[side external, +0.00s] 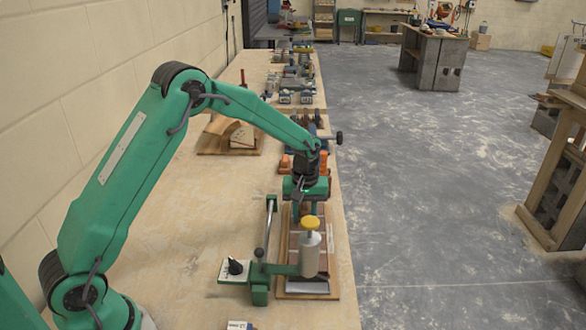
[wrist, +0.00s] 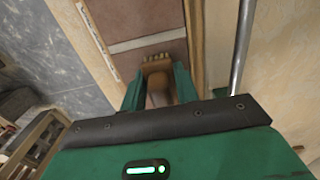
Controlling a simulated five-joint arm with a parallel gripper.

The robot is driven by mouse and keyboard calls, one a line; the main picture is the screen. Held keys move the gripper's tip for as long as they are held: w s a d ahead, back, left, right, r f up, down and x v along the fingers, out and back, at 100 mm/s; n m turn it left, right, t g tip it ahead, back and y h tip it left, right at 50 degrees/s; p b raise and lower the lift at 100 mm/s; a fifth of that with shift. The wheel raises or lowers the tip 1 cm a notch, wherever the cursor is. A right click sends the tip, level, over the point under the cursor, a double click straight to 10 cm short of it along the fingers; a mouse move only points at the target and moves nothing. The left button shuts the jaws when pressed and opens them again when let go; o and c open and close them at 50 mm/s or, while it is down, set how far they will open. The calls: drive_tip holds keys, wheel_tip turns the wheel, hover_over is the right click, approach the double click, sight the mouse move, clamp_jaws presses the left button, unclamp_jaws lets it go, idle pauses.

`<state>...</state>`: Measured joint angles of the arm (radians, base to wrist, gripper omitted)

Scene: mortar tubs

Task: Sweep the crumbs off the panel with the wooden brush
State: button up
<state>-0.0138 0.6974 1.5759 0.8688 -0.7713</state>
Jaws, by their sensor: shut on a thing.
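The panel (wrist: 135,22) shows in the wrist view as reddish-brown slabs with a pale strip between them and a wooden edge along each side. In the side view the panel (side external: 294,241) lies on a wooden board at the bench's right edge, partly hidden. My gripper (wrist: 159,88) is shut on the wooden brush (wrist: 157,68), which sits between the two green fingers with its pale bristles toward the panel. I cannot tell whether the bristles touch it. In the side view my gripper (side external: 307,205) is over the panel's far part. I cannot make out any crumbs.
Tools crowd the far bench. The bench's left middle is clear.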

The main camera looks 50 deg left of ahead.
drive_tip(key=shift+w+a, duration=1.1)
drive_tip(key=shift+a, duration=0.05)
drive_tip(key=shift+w+a+r, duration=0.15)
drive_tip(key=shift+w, duration=0.05)
drive_tip(key=shift+r, duration=3.95)
drive_tip(key=shift+s, duration=0.1)
